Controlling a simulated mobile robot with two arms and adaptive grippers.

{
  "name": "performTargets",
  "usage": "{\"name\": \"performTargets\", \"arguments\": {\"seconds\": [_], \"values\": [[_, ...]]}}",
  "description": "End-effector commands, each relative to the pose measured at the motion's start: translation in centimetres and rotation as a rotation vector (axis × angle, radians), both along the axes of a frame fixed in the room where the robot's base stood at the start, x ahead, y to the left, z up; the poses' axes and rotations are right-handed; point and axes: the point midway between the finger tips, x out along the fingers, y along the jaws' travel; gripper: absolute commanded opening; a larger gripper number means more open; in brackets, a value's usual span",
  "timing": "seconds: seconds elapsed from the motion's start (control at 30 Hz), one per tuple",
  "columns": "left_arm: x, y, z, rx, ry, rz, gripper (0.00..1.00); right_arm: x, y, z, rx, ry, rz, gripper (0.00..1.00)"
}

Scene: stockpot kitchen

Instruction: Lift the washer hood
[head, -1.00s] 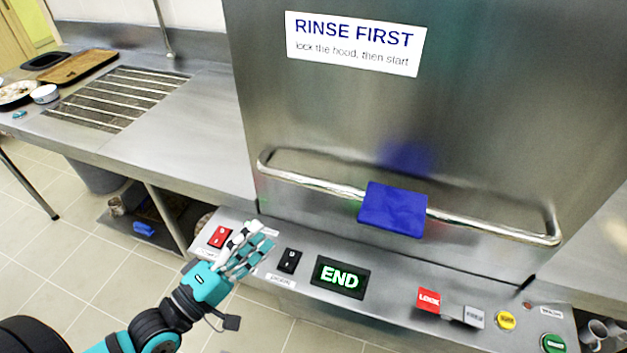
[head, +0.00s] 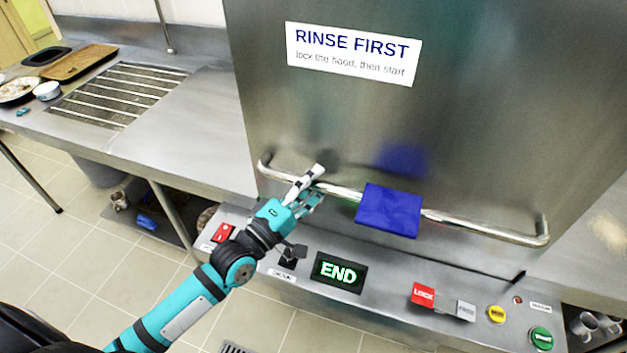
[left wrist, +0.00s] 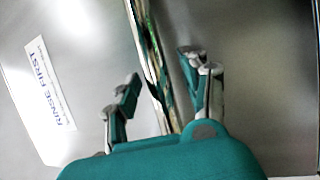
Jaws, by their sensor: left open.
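The washer hood (head: 480,110) is a large steel box with a "RINSE FIRST" label, and it looks down over the panel. Its long bar handle (head: 480,230) runs across the lower front, with a blue cloth (head: 388,211) hanging at its middle. My left gripper (head: 317,184) is open at the left part of the handle, left of the cloth. In the left wrist view the bar (left wrist: 152,65) runs between the spread fingers of the gripper (left wrist: 162,75). I cannot tell whether the fingers touch it. My right gripper is not in view.
The control panel below the hood has an "END" display (head: 338,272), a red LOCK switch (head: 423,294), a yellow button (head: 496,314) and a green button (head: 541,337). A steel counter (head: 190,110) with a drain grate and dishes extends left.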

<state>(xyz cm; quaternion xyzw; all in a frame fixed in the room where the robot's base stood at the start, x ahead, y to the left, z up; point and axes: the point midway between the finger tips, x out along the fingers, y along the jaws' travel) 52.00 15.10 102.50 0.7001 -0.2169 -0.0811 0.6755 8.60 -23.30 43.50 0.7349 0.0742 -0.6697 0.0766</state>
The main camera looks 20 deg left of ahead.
Motion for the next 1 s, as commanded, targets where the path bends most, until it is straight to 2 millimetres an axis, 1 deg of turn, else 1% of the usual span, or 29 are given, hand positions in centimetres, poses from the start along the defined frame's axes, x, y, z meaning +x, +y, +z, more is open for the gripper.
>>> {"name": "performTargets", "arguments": {"seconds": [0.17,0.2,0.53,0.57,0.9,1.0], "values": [[0.01,-0.01,-0.02,0.000,0.000,0.000,0.46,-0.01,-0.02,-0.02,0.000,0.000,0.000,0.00],[0.00,-0.01,-0.02,0.000,0.000,0.000,0.44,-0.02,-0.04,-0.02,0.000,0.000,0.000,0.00],[-0.02,0.01,0.00,0.001,0.000,0.000,0.01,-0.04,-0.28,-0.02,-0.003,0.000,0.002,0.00],[-0.02,0.01,0.01,0.001,0.000,0.000,0.00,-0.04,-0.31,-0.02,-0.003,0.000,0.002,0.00],[-0.03,0.01,0.04,0.000,-0.001,0.000,0.00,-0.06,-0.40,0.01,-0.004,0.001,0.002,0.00],[0.00,0.01,0.45,-0.001,0.000,0.000,0.00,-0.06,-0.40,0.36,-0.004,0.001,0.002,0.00]]}}
